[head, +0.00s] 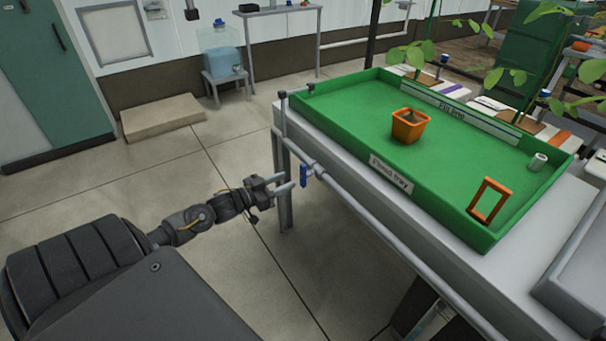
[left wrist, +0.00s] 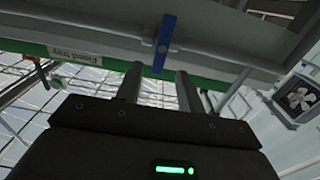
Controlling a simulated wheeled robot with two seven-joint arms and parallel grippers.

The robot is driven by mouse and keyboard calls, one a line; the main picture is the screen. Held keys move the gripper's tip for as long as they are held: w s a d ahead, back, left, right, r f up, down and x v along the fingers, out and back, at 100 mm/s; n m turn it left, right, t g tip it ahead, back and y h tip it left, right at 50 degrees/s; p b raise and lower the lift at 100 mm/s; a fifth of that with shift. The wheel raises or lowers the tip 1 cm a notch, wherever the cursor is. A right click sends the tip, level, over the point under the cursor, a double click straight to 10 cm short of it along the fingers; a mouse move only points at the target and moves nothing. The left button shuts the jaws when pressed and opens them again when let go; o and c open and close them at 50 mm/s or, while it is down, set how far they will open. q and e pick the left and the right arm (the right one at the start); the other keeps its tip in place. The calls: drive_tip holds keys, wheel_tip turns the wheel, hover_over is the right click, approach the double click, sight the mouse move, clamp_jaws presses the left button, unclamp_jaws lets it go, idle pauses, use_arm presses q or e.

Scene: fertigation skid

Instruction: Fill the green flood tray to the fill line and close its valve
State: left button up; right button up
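The green flood tray (head: 345,107) lies on a grey bench, with a "Flood tray" label on its front wall and a fill line strip (head: 462,112) along its far inner wall. I see no clear water surface in it. The valve's blue handle (head: 304,175) sits on the pipe below the tray's front left, crosswise to the pipe. My left gripper (head: 284,183) is open and empty, just left of the handle. In the left wrist view the blue handle (left wrist: 166,45) is just beyond the open fingertips (left wrist: 158,77), apart from them. My right gripper is out of view.
An orange pot (head: 410,126) stands in the tray, with an orange frame (head: 487,199) and a small grey cylinder (head: 538,161). The grey pipe (head: 355,205) runs along the bench front. A bench leg stands near my gripper.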

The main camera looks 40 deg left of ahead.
sight(301, 174)
use_arm(q)
drive_tip(key=x, duration=0.7)
drive_tip(key=shift+w+d, duration=0.1)
drive_tip(key=shift+w, duration=0.3)
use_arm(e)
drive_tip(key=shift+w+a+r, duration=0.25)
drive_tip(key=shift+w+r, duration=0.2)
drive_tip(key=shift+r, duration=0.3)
use_arm(q)
clamp_jaws()
